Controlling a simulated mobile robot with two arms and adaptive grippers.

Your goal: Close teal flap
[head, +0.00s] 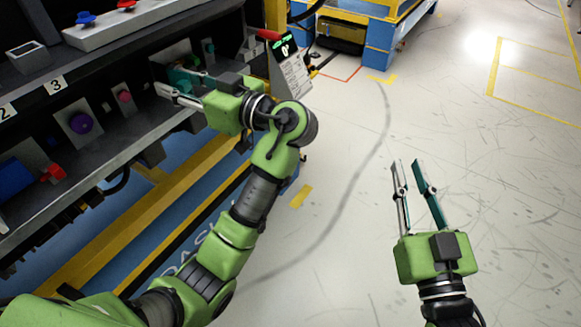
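My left gripper (166,79) reaches into the dark shelf of the dashboard module, with its fingers pointing left and spread apart. A teal part (182,78), which looks like the teal flap, shows at its fingers and is partly hidden by them. I cannot tell whether they touch, or how far the flap stands open. A smaller teal piece (208,49) is on a panel behind the gripper. My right gripper (406,163) is open and empty above the floor, away from the module.
On the module's shelf are a purple knob (81,123), a pink-red button (124,96) and a red-and-blue part (52,173). A sign with a green display (288,65) stands at the module's right end. A blue-and-yellow structure (380,45) is behind. The floor at right is clear.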

